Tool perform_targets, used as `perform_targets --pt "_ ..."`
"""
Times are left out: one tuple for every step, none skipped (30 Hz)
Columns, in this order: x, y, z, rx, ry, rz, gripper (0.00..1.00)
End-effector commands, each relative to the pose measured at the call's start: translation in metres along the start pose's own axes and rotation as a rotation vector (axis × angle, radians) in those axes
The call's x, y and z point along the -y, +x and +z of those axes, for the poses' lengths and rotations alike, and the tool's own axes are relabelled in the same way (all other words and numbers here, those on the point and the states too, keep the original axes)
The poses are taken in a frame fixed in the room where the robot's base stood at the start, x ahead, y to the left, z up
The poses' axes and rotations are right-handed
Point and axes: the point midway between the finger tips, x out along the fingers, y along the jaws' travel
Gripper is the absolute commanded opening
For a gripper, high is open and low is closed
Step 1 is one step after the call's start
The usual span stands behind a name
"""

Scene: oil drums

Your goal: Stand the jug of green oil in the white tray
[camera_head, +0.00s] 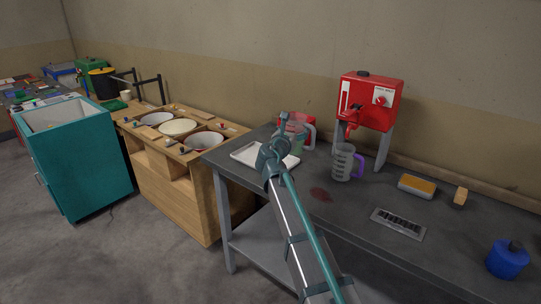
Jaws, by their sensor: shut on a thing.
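The white tray (243,155) lies flat on the left end of the grey workbench, partly covered by my arm. A clear jug with green contents (296,137) shows just beyond my wrist, with its pale handle on its right side and something reddish at its top. My gripper (284,129) is shut on this jug, but its fingertips are mostly hidden by the wrist. The jug looks about upright at the tray's back right. I cannot tell whether its base touches the tray or hangs above it.
A clear jug with a purple handle (343,164) stands under a red dispenser (371,101). A dark red stain (320,194), a grate (398,223), a yellow-topped block (417,186) and a blue container (507,260) are on the bench. A wooden stand with round tubs (178,127) is to the left.

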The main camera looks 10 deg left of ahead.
Motion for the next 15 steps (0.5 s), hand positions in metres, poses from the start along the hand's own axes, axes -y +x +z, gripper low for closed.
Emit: perform_targets --pt "-0.011 0.008 -0.004 -0.002 -0.001 0.001 0.33" --pt "-0.015 0.012 -0.007 -0.002 -0.002 0.001 0.33" --pt "-0.022 0.017 -0.010 -0.001 -0.002 0.000 0.33" --pt "-0.028 0.021 -0.013 -0.001 -0.002 0.000 0.33" --pt "-0.033 0.025 -0.015 -0.001 -0.002 0.000 0.33" --pt "-0.040 0.030 -0.020 -0.002 -0.002 0.000 0.33" --pt "-0.045 0.033 -0.023 -0.002 -0.002 0.000 0.33" --pt "-0.050 0.037 -0.025 -0.001 -0.002 -0.001 0.33" --pt "-0.057 0.042 -0.029 -0.001 -0.002 -0.001 0.33" --pt "-0.063 0.045 -0.032 -0.002 -0.001 -0.001 0.33" --pt "-0.068 0.049 -0.035 -0.001 -0.001 -0.001 0.33" --pt "-0.071 0.051 -0.044 -0.002 -0.004 -0.001 0.33" --pt "-0.074 0.053 -0.049 -0.002 -0.002 -0.001 0.33" --pt "-0.077 0.055 -0.054 -0.002 -0.002 -0.001 0.33" --pt "-0.081 0.058 -0.060 -0.002 -0.003 -0.002 0.33"
